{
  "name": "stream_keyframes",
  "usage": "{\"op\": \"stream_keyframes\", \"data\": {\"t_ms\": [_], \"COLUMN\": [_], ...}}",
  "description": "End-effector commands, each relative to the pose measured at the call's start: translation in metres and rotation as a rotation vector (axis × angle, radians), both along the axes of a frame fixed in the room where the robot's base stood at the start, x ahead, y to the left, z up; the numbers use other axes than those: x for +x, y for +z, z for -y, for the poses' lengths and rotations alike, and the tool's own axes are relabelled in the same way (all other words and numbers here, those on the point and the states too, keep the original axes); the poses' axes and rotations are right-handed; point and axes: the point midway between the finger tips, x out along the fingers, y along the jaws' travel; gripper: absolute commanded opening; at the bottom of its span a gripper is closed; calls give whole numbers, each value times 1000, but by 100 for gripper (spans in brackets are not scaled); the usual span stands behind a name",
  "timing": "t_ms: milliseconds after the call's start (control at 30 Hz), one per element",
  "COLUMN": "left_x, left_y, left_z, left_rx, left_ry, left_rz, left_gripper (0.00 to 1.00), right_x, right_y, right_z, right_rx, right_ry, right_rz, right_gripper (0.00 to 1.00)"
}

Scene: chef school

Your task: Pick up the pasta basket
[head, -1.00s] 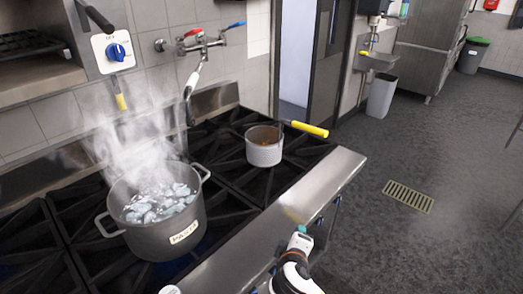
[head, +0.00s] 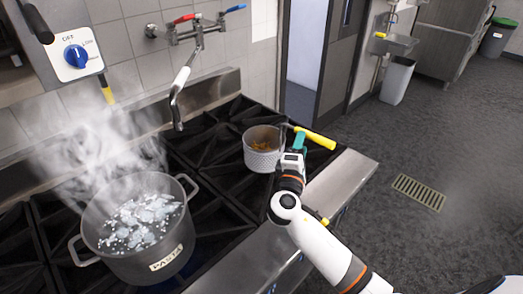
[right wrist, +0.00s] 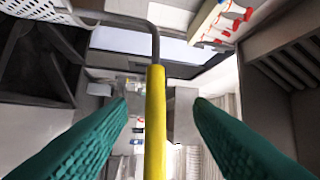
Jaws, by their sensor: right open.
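The pasta basket (head: 261,160) is a light, perforated round basket with brown-orange contents. It stands on the black stove grates, and its yellow handle (head: 316,138) sticks out to the right. My right gripper (head: 299,141), with teal fingers, is at the handle near where it joins the basket. In the right wrist view, the yellow handle (right wrist: 155,120) runs between the two open fingers, with gaps on both sides. Part of the perforated basket (right wrist: 38,9) shows at the top left there. My left gripper is not in view.
A grey pot (head: 135,262) labelled PASTA steams with bubbling water, left of the basket. A tap (head: 182,84) hangs from the tiled wall behind. The steel stove front edge (head: 345,180) lies under my right arm. Open floor lies to the right.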

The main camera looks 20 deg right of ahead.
Motion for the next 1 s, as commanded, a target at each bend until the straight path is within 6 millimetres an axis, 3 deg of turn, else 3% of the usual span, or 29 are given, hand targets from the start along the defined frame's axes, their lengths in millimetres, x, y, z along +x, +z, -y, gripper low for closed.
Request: {"op": "stream_keyframes", "data": {"t_ms": [233,500,900,1000], "left_x": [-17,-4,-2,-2], "left_y": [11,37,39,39], "left_z": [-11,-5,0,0], "left_rx": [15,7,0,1], "left_ry": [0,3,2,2], "left_rz": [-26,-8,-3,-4], "left_gripper": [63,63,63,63], "right_x": [18,43,55,54], "right_y": [4,10,8,8], "right_z": [16,40,50,50], "right_rx": [0,0,3,3], "right_ry": [-1,-2,0,0], "right_rz": [-1,-1,0,0], "right_gripper": [47,47,47,31]}}
